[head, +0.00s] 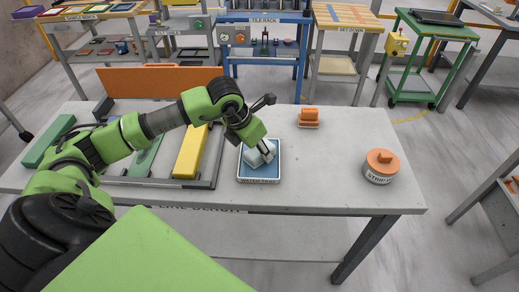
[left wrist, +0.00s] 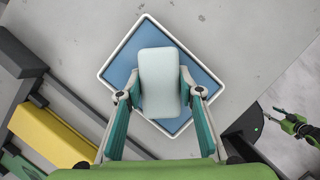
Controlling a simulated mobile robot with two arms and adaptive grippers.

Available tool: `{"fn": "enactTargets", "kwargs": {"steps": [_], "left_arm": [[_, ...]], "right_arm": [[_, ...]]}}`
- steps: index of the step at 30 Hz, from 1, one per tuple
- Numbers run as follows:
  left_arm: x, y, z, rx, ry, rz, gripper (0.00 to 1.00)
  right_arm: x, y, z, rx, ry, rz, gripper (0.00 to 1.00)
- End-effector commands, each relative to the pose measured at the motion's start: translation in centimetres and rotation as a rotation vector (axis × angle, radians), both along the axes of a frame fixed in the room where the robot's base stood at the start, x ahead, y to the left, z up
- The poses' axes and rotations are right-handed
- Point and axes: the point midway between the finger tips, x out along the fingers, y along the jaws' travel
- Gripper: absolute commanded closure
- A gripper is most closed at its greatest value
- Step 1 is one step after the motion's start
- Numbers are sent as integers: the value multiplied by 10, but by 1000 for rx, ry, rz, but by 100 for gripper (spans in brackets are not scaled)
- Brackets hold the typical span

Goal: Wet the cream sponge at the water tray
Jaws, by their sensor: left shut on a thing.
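The sponge (head: 255,157) is a pale block, looking pale mint in the left wrist view (left wrist: 159,80). It is over the blue floor of the white-rimmed water tray (head: 259,180), inside the rim outline. The tray is tilted in the left wrist view (left wrist: 125,55). My left gripper (head: 265,153) points down at the tray, its two fingers (left wrist: 159,98) shut on the sponge's sides. Whether the sponge touches the tray floor is not clear. A green gripper, seemingly my right one (left wrist: 276,113), shows small at the right of the left wrist view.
An orange block (head: 309,117) lies behind the tray. A round orange-topped container (head: 381,165) stands at the right of the slab table. The slab between tray and container is clear.

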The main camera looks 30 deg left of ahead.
Motion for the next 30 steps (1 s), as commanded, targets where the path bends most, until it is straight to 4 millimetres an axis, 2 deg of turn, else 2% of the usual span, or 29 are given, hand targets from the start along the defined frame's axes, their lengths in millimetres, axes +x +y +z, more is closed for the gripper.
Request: {"fn": "enactTargets", "kwargs": {"steps": [24, 30], "left_arm": [[0, 0, 62, 0, 1, 0, 83], [0, 0, 70, 0, 1, 0, 83]], "right_arm": [[0, -1, 33, -2, 0, 0, 60], [0, -1, 37, -1, 0, 0, 60]]}}
